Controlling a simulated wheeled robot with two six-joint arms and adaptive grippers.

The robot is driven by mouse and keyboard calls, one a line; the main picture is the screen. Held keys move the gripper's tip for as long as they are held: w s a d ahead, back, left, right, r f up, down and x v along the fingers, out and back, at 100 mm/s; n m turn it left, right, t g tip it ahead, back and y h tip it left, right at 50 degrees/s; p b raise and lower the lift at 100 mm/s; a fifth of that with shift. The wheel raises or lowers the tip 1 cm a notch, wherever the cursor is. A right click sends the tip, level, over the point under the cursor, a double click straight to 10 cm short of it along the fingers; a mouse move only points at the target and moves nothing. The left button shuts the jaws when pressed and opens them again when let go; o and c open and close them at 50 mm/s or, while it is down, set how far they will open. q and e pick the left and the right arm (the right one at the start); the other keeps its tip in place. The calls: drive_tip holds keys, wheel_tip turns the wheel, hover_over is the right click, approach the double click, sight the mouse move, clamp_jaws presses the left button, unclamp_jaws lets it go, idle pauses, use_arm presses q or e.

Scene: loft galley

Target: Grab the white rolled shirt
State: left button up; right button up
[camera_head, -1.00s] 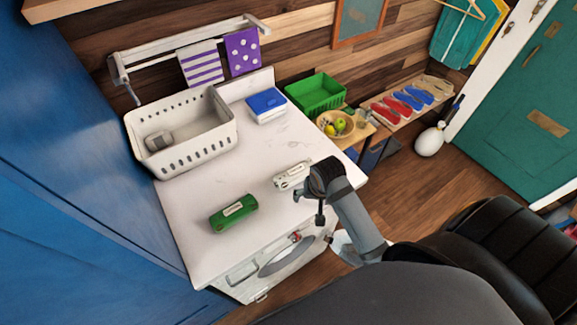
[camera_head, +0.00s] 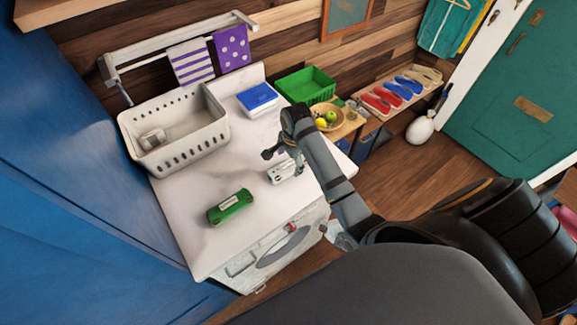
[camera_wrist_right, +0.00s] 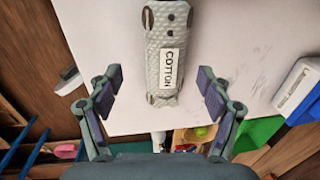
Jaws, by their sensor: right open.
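The white rolled shirt (camera_head: 279,174) lies on the white countertop (camera_head: 185,240), partly hidden by my right gripper in the head view. In the right wrist view the rolled shirt (camera_wrist_right: 168,35) looks pale grey-white and textured, with a label reading COTTON. My right gripper (camera_head: 284,155) is over the shirt. It is open, and the wrist view shows its fingers (camera_wrist_right: 159,82) on either side of the roll with clear gaps. How high the fingertips are above the counter is hard to tell. My left gripper is not in view.
A green roll (camera_head: 230,207) lies to the front left on the counter. A white basket (camera_head: 190,152) holding a grey-white item (camera_head: 152,139) stands at the back left. A blue-lidded box (camera_head: 257,99) is at the back. A green basket (camera_head: 305,85) stands beyond the counter.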

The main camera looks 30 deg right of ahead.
sight(287, 165)
drive_tip(key=shift+w+f, duration=0.1)
drive_tip(key=shift+f, duration=0.15)
drive_tip(key=f+p, duration=0.1)
drive_tip(key=f, duration=0.1)
drive_tip(key=w+f+p, duration=0.1)
drive_tip(key=f, duration=0.1)
drive_tip(key=shift+f, duration=0.2)
drive_tip(key=shift+w+f, duration=0.15)
drive_tip(key=shift+f, duration=0.1)
drive_tip(key=shift+r, duration=0.1)
drive_tip(key=c, duration=1.3)
